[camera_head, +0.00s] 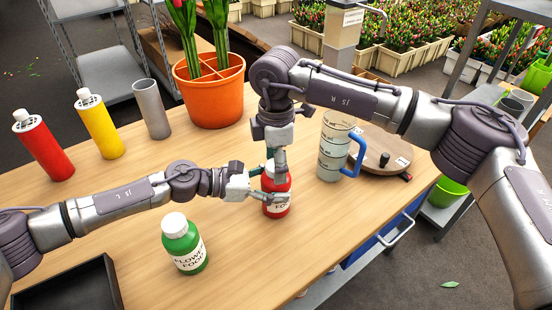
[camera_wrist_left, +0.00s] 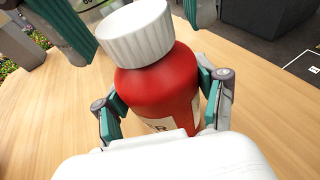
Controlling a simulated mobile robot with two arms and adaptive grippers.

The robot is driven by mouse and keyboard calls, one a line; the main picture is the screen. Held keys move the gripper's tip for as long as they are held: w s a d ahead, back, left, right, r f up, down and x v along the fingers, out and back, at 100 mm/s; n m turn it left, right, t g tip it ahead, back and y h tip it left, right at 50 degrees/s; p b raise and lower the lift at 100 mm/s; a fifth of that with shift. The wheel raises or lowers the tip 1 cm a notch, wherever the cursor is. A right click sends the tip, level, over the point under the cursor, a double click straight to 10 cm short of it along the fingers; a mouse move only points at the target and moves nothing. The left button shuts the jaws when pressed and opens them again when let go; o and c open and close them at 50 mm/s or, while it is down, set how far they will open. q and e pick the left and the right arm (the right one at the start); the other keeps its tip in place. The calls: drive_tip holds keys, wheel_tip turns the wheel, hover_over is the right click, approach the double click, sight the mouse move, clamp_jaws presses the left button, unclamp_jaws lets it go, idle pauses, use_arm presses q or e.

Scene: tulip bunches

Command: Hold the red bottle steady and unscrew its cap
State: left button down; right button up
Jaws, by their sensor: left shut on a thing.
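The red bottle (camera_head: 277,209) stands upright on the wooden table, with a pale label on its front. My left gripper (camera_head: 264,192) is shut around its body from the left; the left wrist view shows a finger on each side of the red bottle (camera_wrist_left: 162,85). The white ribbed cap (camera_wrist_left: 138,33) is on top of the bottle; in the head view my right gripper mostly hides it. My right gripper (camera_head: 274,158) points down over the cap from above. In the left wrist view its fingers are spread on both sides of the cap, with a gap at the right.
A green bottle (camera_head: 183,244) with a white cap stands in front. A black tray (camera_head: 112,273) lies at front left. A blue-handled mug (camera_head: 334,150) and a round wooden board (camera_head: 378,154) are right of the bottle. An orange pot (camera_head: 210,100) stands behind.

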drive_tip(key=c, duration=1.2)
drive_tip(key=n, duration=0.5)
drive_tip(key=shift+n, duration=0.3)
drive_tip(key=shift+c, duration=0.2)
drive_tip(key=n, duration=1.4)
drive_tip(key=shift+r, duration=0.1)
drive_tip(key=n, duration=0.4)
drive_tip(key=shift+n, duration=0.3)
drive_tip(key=n, duration=0.4)
drive_tip(key=shift+n, duration=0.4)
drive_tip(key=n, duration=0.4)
drive_tip(key=shift+n, duration=0.4)
drive_tip(key=n, duration=2)
drive_tip(key=shift+r, duration=0.3)
